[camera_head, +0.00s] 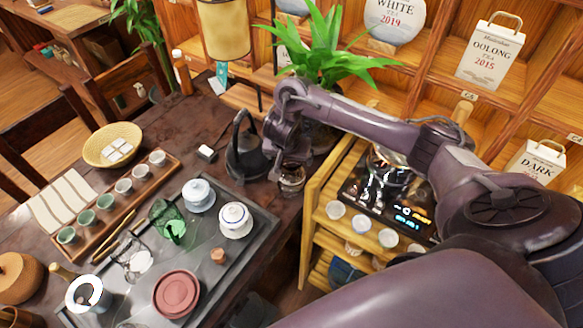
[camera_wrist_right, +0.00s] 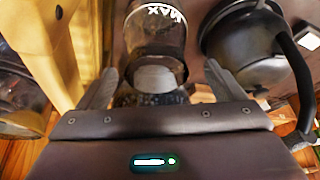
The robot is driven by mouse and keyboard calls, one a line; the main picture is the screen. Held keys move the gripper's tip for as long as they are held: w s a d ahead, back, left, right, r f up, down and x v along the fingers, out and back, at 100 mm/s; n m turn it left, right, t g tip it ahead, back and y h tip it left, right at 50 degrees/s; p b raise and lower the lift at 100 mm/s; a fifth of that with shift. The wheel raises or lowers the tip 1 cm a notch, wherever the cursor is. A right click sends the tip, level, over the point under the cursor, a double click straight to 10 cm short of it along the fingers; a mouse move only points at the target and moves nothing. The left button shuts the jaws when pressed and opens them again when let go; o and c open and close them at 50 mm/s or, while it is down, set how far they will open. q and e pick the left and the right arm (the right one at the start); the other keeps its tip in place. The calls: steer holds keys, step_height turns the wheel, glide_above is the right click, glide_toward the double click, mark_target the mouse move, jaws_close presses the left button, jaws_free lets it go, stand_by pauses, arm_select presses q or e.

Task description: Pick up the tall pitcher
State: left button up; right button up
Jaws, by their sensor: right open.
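The tall pitcher (camera_wrist_right: 152,38), a clear dark-tinted glass vessel with white MAX lettering, stands ahead of my right gripper in the right wrist view. My right gripper (camera_wrist_right: 160,88) is open, with one finger on either side of the pitcher's near end. I cannot tell whether either finger touches it. In the head view my right gripper (camera_head: 289,168) is over the dark table's right end, and the pitcher (camera_head: 291,183) shows just below it, partly hidden by the gripper. My left gripper is not in view.
A black kettle (camera_head: 244,158) stands close left of the gripper; it also shows in the wrist view (camera_wrist_right: 245,48). A tea tray (camera_head: 222,268) holds a lidded white pot (camera_head: 235,220) and other teaware. A wooden shelf cart (camera_head: 313,212) is close on the right.

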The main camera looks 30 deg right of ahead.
mark_target(292, 161)
steer(key=x, duration=0.1)
steer(key=b+x, duration=0.1)
steer(key=shift+s+d+f+b, duration=0.1)
steer(key=shift+d+f+b, duration=0.2)
steer(key=shift+f, duration=0.1)
steer(key=shift+w+d+f, duration=0.1)
steer(key=shift+w+f, duration=0.15)
steer(key=shift+f, duration=0.2)
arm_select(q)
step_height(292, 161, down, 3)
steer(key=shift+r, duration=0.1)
arm_select(e)
steer(key=shift+r, duration=0.1)
steer(key=shift+c, duration=0.4)
steer(key=c, duration=1.5)
steer(key=shift+c, duration=0.7)
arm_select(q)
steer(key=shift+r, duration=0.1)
arm_select(e)
steer(key=shift+r, duration=0.2)
